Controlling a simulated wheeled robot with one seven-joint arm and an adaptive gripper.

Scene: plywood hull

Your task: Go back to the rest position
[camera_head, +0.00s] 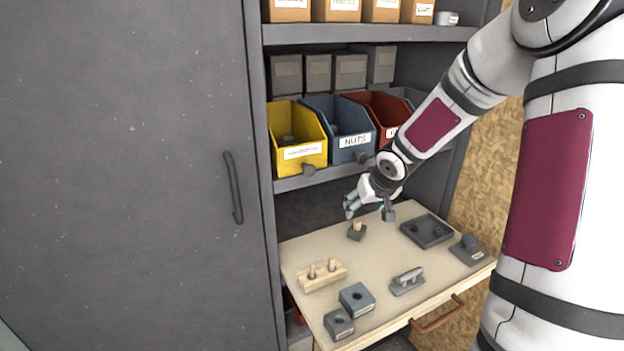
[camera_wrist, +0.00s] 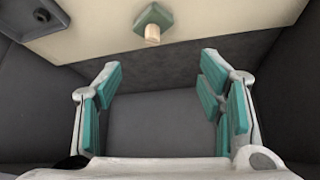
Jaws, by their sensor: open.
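My gripper (camera_head: 360,200) is above the back part of a pale wooden pull-out board (camera_head: 330,255), below the bin shelf. In the wrist view my gripper (camera_wrist: 160,95) has its teal-padded fingers spread wide with nothing between them. A small dark green block with a wooden peg (camera_head: 356,231) stands on the board just below the gripper in the head view. The same block (camera_wrist: 153,20) shows at the top of the wrist view, apart from the fingers. My arm reaches in from the right.
Yellow (camera_head: 298,145), blue (camera_head: 340,130) and red (camera_head: 385,115) bins stand on the shelf close above. The board holds a wooden peg holder (camera_head: 321,279), two grey socket blocks (camera_head: 357,299), a handled grey piece (camera_head: 407,282) and a dark tray (camera_head: 427,231). A closed grey door (camera_head: 120,180) fills the left.

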